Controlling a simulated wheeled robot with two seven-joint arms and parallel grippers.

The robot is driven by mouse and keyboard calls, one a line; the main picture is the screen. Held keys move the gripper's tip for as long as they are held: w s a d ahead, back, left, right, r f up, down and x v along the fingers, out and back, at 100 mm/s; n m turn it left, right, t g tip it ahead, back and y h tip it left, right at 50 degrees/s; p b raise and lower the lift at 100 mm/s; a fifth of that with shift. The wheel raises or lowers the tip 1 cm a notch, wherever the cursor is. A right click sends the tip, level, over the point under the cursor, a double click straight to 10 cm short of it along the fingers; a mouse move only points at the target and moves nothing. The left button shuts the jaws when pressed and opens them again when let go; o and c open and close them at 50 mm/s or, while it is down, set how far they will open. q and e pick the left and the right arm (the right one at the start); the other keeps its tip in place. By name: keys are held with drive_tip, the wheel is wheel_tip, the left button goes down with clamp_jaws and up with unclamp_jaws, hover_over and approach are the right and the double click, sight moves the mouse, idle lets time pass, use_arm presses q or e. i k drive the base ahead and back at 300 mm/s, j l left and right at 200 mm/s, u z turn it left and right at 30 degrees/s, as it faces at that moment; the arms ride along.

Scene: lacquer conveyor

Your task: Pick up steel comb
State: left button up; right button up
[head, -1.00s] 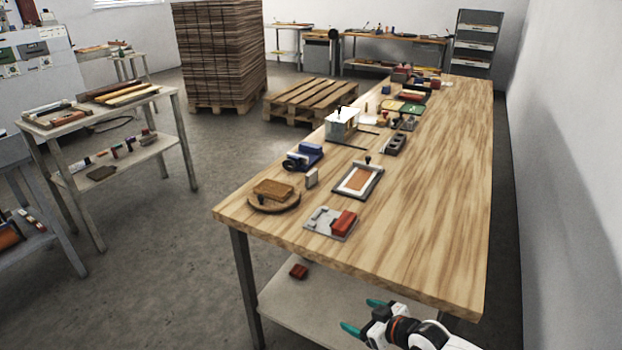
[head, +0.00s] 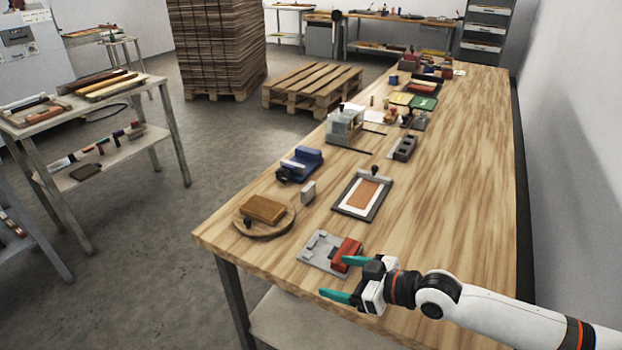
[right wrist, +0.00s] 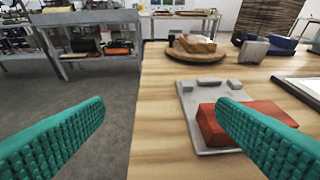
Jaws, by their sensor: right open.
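A small grey upright piece (head: 308,192), which may be the steel comb, stands on the wooden table between a round wooden board and a blue device. I cannot make out any teeth on it. It also shows in the right wrist view (right wrist: 252,49), beyond the grey plate. My right gripper (head: 335,278) is open and empty, with teal fingers, at the table's near left edge beside the grey plate. In the right wrist view my right gripper (right wrist: 162,108) has its fingers wide apart, and the right one overlaps the red block. My left gripper is not in view.
The grey plate (head: 318,249) carries a red block (head: 346,254). The round board (head: 266,225) holds a brown block (head: 264,208). A framed panel (head: 346,204) and the blue device (head: 300,165) lie farther back. The table's right side (head: 450,200) is clear.

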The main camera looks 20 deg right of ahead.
sight(308, 193)
drive_tip(key=i+l, duration=0.25)
drive_tip(key=i, duration=0.15)
drive_tip(key=i+l, duration=0.25)
drive_tip(key=i, duration=0.2)
